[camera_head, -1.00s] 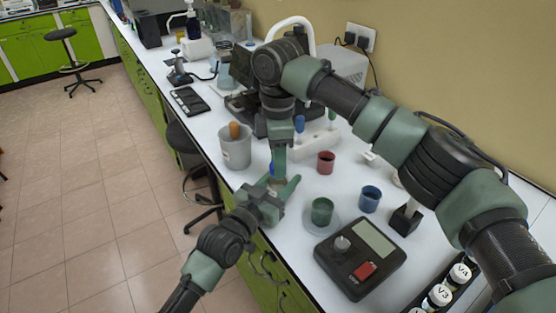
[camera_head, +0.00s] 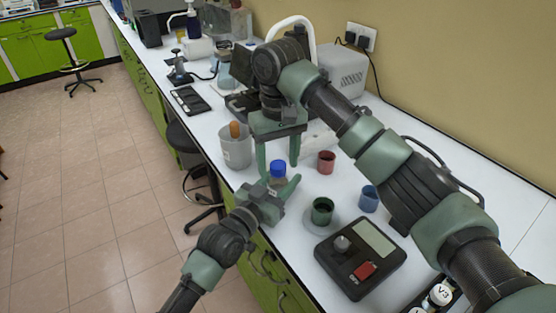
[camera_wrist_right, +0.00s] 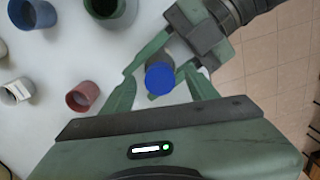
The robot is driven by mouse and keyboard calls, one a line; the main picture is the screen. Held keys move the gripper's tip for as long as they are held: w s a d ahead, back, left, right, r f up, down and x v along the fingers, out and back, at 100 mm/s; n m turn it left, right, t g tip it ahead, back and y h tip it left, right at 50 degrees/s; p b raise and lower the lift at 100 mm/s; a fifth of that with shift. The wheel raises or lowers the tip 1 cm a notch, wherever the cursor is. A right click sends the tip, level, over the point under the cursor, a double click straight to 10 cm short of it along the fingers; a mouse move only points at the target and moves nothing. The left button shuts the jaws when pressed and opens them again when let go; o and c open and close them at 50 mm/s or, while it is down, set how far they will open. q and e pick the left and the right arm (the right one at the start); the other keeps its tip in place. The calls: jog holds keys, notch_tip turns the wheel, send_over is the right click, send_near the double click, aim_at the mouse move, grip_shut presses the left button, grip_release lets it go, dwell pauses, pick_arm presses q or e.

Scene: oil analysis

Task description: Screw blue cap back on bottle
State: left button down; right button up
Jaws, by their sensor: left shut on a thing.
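The blue cap (camera_head: 278,167) sits on top of the small bottle, whose body is mostly hidden between gripper fingers. In the right wrist view the cap (camera_wrist_right: 160,78) is seen from above. My left gripper (camera_head: 279,186) is shut on the bottle and holds it upright near the bench's front edge. My right gripper (camera_head: 278,160) points down with its fingers spread wide on either side of the cap, apart from it. It is open and empty. How tightly the cap sits cannot be told.
A grey beaker (camera_head: 236,148) stands just left of the grippers. Red (camera_head: 326,162), blue (camera_head: 369,198) and green (camera_head: 322,211) cups stand to the right. A black device (camera_head: 360,257) with a red button lies in front.

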aim_at(272, 190)
jog(key=shift+r, duration=0.1)
notch_tip(272, 190, up, 12)
dwell(0.5)
pick_arm(q)
jog(key=c, duration=0.7)
grip_release()
jog(key=v, duration=0.7)
jog(key=shift+s+f, duration=0.1)
jog(key=shift+s+a, duration=0.25)
pick_arm(e)
jog(key=shift+f, duration=0.35)
